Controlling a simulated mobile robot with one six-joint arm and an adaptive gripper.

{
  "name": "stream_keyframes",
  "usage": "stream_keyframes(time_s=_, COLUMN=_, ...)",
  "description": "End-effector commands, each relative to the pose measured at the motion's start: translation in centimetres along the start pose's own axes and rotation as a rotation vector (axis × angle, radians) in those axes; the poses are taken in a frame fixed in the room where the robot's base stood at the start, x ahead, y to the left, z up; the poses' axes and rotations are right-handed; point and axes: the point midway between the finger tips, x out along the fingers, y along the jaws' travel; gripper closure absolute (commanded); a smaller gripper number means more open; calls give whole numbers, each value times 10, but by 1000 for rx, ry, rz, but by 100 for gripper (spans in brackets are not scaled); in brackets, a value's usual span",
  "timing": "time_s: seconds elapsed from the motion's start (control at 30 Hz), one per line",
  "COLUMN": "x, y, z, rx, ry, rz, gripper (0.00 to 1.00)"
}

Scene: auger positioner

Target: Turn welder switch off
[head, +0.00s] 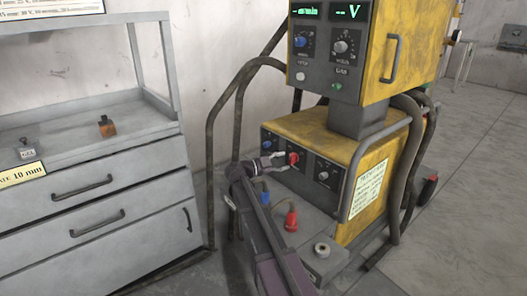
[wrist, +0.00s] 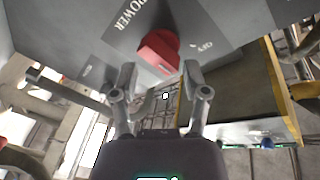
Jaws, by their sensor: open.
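The welder (head: 325,128) is a yellow machine with a dark front panel on its lower unit. Its red power switch (head: 292,158) sits on that panel. In the wrist view the red switch knob (wrist: 159,51) is large and close, with the word POWER beside it. My gripper (head: 276,163) is in front of the panel, just left of the red switch. In the wrist view my gripper (wrist: 160,76) is open, with one finger on each side of the knob's lower end. I cannot tell whether a finger touches it.
Blue (head: 265,196) and red (head: 291,218) cable plugs stand below the panel. Black hoses (head: 243,88) loop on the welder's left and right. A grey drawer cabinet (head: 95,200) stands at the left. The floor at the right (head: 470,200) is clear.

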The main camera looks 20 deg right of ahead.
Motion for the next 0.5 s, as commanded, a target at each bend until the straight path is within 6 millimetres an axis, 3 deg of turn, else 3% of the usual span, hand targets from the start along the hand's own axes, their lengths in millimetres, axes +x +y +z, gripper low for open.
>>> stream_keyframes(time_s=0.5, x=-74, y=0, z=0, rx=-3, ry=-1, rz=-2, gripper=41)
